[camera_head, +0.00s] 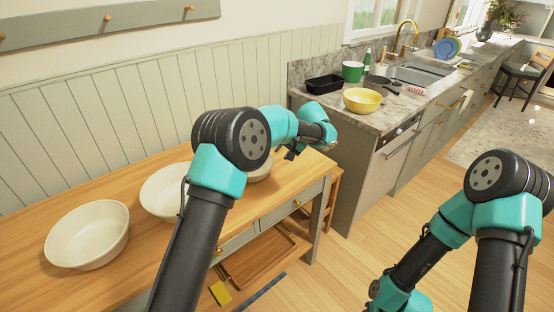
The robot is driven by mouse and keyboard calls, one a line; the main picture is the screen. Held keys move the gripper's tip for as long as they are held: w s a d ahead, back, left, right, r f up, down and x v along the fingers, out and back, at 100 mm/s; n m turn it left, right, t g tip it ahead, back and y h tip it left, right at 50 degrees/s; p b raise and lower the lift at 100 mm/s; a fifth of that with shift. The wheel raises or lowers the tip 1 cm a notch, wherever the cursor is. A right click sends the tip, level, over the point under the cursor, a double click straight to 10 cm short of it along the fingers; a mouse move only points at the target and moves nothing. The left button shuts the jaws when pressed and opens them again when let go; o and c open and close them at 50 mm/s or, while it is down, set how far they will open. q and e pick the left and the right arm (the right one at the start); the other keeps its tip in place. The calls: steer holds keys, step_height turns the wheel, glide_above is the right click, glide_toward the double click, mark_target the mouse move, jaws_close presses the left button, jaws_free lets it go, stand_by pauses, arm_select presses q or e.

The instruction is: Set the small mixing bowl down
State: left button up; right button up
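Cream bowls stand in a row on the wooden tabletop (150,240). A large bowl (88,236) is at the left and a medium bowl (160,192) is right of it, partly behind my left arm. A small bowl (262,173), likely the small mixing bowl, shows only partly behind the arm, near the table's right end. My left gripper (291,154) is just right of and above this small bowl. Its fingers are small and dark, so I cannot tell whether they are open or touch the rim. My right arm is at the lower right, its gripper out of frame.
The stone counter beyond the table's right end holds a yellow bowl (362,100), a black tray (324,84), a green pot (352,71) and a sink (415,73). A wooden tray (262,262) is on the shelf below.

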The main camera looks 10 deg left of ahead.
arm_select(q)
steer(key=shift+v, duration=1.1)
